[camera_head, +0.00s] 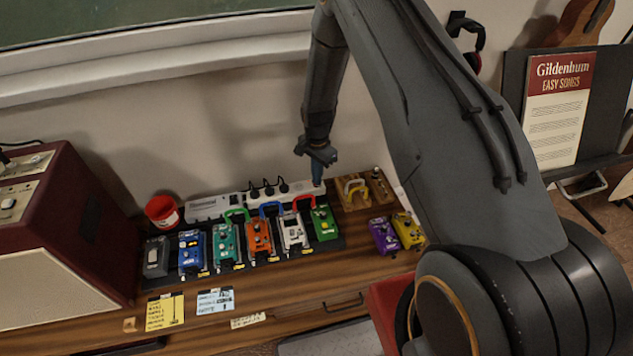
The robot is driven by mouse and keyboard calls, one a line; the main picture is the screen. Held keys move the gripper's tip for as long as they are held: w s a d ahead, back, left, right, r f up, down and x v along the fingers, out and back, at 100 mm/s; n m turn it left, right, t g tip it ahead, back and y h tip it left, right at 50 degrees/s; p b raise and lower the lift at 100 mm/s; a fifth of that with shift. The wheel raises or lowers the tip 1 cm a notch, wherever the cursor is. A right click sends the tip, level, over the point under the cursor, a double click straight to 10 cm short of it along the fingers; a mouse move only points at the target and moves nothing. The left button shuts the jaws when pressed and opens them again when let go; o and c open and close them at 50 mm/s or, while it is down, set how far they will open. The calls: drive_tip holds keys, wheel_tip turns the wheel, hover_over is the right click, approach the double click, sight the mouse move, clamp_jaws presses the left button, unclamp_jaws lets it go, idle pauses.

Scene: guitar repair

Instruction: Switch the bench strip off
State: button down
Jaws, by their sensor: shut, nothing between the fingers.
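The white bench strip (234,203) lies along the back of the wooden bench against the wall. Several black plugs stand in it toward its right part. My gripper (317,182) points down at the right end of the strip, with its shut fingertips at or just above the strip's top. I cannot tell whether they touch it. The strip's switch is not clearly visible; the gripper covers part of that end.
A row of coloured pedals (258,238) joined by patch cables stands just in front of the strip. A red tub (162,211) and a maroon amplifier (68,225) stand left. A wooden block (351,205) and loose purple pedal (384,236) are right.

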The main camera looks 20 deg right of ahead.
drive_tip(key=shift+f, duration=0.15)
wheel_tip(320, 180, up, 7)
drive_tip(key=p, duration=0.3)
idle(0.7)
idle(0.4)
drive_tip(key=s+r+n+t+b, duration=0.1)
drive_tip(key=s+r+n, duration=0.3)
drive_tip(key=s+r, duration=0.6)
drive_tip(key=s+r+n+b, duration=0.1)
drive_tip(key=s+r+n, duration=0.5)
drive_tip(key=r, duration=0.6)
drive_tip(key=s+r+n, duration=0.2)
drive_tip(key=s+r, duration=0.1)
drive_tip(key=s, duration=0.8)
